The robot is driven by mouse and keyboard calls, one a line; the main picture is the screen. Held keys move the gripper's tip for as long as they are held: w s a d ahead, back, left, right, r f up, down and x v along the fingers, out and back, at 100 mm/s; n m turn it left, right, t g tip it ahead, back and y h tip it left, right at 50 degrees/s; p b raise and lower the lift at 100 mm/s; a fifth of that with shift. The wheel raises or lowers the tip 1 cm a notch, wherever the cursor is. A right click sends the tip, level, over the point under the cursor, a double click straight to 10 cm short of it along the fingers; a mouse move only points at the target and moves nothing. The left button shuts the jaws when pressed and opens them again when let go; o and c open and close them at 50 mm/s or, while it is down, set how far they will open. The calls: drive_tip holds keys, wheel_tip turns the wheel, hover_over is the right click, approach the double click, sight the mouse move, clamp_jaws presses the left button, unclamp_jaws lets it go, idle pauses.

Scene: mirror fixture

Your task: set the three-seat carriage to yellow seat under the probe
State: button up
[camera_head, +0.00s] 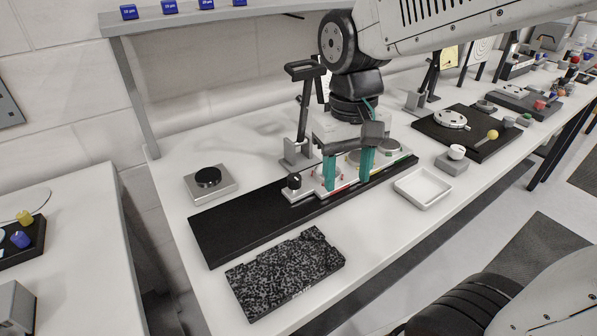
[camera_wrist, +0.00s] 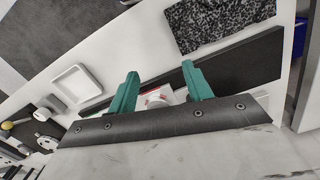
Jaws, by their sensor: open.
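The pale carriage (camera_head: 312,190) sits toward the right part of a long black track (camera_head: 240,225) in the head view. A red strip shows on its front edge, with yellow and green further right. My gripper (camera_head: 348,182) is open above the carriage, its teal fingers apart, with a small whitish and red part between them. In the wrist view my gripper (camera_wrist: 159,77) straddles a white round part (camera_wrist: 157,98) beside red; I cannot tell whether the fingers touch it. A black-armed stand (camera_head: 304,105) rises behind the carriage. My arm and gripper hide much of the seats and whatever is over them.
A black speckled block (camera_head: 285,275) lies in front of the track. A white tray (camera_head: 423,188) is close at the right front. A metal plate with a black disc (camera_head: 208,178) stands behind the track at left. The track's left part is bare.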

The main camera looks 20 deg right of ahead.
sight(294, 177)
drive_tip(key=w+a+m, duration=0.1)
drive_tip(key=w, duration=0.3)
drive_tip(key=w+a+f+m, duration=0.1)
drive_tip(key=w+a+m, duration=0.1)
drive_tip(key=w, duration=0.3)
drive_tip(key=w+a+m, duration=0.1)
drive_tip(key=w+a, duration=0.1)
drive_tip(key=w, duration=0.2)
drive_tip(key=shift+w+f+t, duration=0.15)
drive_tip(key=shift+f+t, duration=0.1)
drive_tip(key=shift+t, duration=0.05)
drive_tip(key=shift+m, duration=0.4)
wheel_tip(294, 177, down, 8)
drive_tip(key=shift+r, duration=0.15)
